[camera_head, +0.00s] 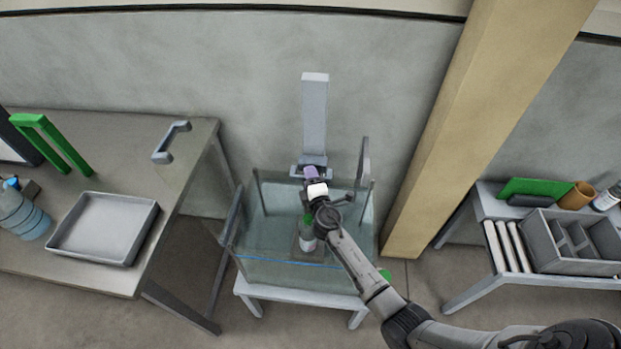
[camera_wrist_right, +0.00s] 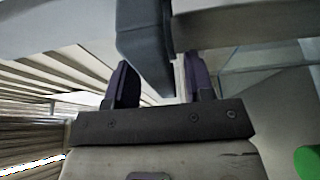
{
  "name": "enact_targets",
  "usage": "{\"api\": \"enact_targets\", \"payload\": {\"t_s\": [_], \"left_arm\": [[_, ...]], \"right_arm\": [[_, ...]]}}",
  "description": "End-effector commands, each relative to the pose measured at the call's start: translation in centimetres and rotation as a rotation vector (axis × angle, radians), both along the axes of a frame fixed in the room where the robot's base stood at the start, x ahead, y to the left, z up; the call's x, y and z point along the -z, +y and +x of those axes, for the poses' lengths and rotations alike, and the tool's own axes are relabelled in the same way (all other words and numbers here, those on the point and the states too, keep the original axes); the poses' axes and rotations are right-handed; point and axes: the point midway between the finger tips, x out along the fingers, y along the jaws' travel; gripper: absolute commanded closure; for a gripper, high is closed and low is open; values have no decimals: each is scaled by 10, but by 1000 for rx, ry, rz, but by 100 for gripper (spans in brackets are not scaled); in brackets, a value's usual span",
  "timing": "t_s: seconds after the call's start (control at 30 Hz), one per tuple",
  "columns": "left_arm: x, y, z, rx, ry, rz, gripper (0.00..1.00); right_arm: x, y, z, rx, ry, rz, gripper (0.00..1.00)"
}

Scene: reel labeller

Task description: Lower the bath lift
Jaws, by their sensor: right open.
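The bath is a clear glass tank (camera_head: 300,272) with a blue line near its bottom front, on a pale stand. The lift's tall grey column (camera_head: 314,110) rises behind it. My right gripper (camera_head: 310,172) is at the column's foot, above the tank's back. In the right wrist view its two dark purple fingers (camera_wrist_right: 160,85) are open, with a blue-grey bar (camera_wrist_right: 146,45) in front of and partly between them. I cannot tell whether they touch it. A white and green item (camera_head: 306,242) shows inside the tank, partly hidden by my arm. My left gripper is not in view.
A table at left holds an empty grey tray (camera_head: 105,228), a blue bottle (camera_head: 24,215) and a green frame (camera_head: 52,142). A tan post (camera_head: 480,110) stands right of the tank. A right-hand table carries a grey divided bin (camera_head: 570,240).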

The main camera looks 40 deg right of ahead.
Motion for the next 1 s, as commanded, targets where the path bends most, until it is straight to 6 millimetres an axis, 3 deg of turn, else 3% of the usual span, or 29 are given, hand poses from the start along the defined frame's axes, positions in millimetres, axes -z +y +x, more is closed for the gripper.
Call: {"api": "enact_targets", "payload": {"t_s": [0.27,0.7,1.0], "left_arm": [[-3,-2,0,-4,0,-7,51],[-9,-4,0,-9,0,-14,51],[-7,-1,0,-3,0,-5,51]], "right_arm": [[0,5,-12,-1,1,1,51],[1,38,-88,0,1,2,51],[1,52,-120,0,1,1,51]]}}
